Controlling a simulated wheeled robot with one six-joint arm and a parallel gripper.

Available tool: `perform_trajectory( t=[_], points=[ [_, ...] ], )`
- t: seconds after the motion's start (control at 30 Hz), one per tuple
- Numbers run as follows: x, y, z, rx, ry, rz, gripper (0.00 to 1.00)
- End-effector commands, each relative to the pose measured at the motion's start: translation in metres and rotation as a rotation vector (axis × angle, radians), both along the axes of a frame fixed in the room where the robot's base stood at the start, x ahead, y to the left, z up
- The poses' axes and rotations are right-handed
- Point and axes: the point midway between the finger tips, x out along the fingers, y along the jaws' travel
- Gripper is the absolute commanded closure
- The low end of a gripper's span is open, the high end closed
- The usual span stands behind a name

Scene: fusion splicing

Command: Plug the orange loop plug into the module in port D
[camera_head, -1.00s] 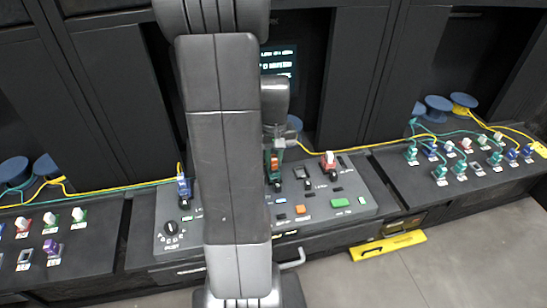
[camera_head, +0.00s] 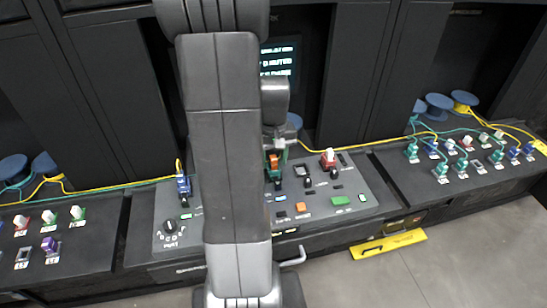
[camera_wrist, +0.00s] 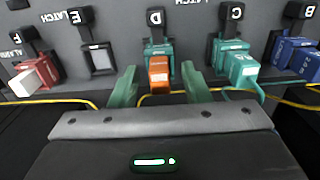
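The orange loop plug (camera_wrist: 158,75) stands at port D (camera_wrist: 156,18), at the front of the teal module (camera_wrist: 158,48) there; it looks seated, though the joint itself is partly hidden. My gripper (camera_wrist: 160,68) has its two green fingers on either side of the plug, with a visible gap at each side, so it is open and apart from the plug. In the head view the orange plug (camera_head: 273,161) shows just right of my arm, with a green finger beside it.
Port E (camera_wrist: 100,58) is empty. Port F holds a red module (camera_wrist: 38,74) with a white plug; port C holds a teal module (camera_wrist: 238,66) and port B a blue one (camera_wrist: 296,58). Yellow cables run behind the console. The screen (camera_head: 279,60) shows text.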

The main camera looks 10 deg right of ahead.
Motion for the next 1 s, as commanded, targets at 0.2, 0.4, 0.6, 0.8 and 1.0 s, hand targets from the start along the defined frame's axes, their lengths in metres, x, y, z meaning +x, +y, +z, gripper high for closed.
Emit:
perform_trajectory(
  t=[0.2, 0.4, 0.6, 0.8, 1.0],
  points=[
    [0.001, 0.000, 0.004, 0.000, -0.002, 0.000, 0.57],
    [0.001, 0.000, 0.031, -0.001, -0.006, 0.000, 0.57],
    [0.001, 0.000, 0.079, -0.002, -0.008, 0.000, 0.57],
    [0.001, 0.000, 0.117, -0.001, -0.005, 0.000, 0.57],
    [0.000, 0.000, 0.136, 0.000, -0.002, 0.000, 0.57]
  ],
)
